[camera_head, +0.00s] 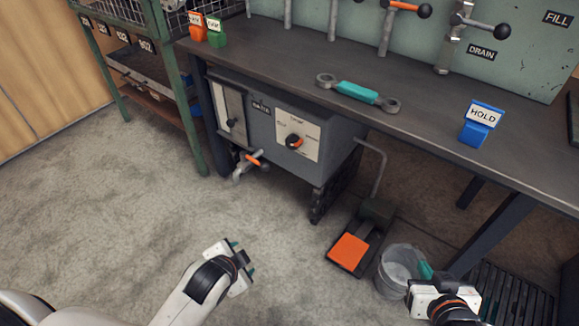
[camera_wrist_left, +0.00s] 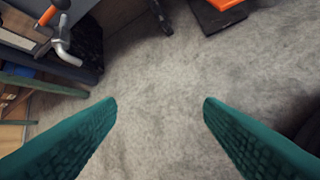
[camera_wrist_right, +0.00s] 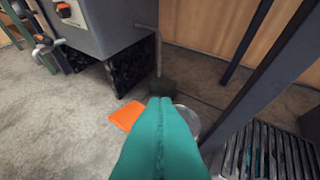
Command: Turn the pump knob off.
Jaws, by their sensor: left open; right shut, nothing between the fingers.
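The pump knob is a round black knob with an orange pointer (camera_head: 294,142) on a pale plate on the front of a grey cabinet (camera_head: 268,103) under the workbench. The knob also shows at the top left of the right wrist view (camera_wrist_right: 63,9). The plate's lettering is too small to read. My left gripper (camera_head: 246,262) is open and empty over the floor, well below and left of the knob; its green fingers stand apart in the left wrist view (camera_wrist_left: 160,103). My right gripper (camera_head: 426,270) is shut and empty by the bucket, right of the knob and away from it.
An orange-handled tap (camera_head: 252,161) juts from the cabinet's lower left. An orange foot pedal (camera_head: 348,251) and a clear bucket (camera_head: 400,268) stand on the floor. Floor before the cabinet is clear.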

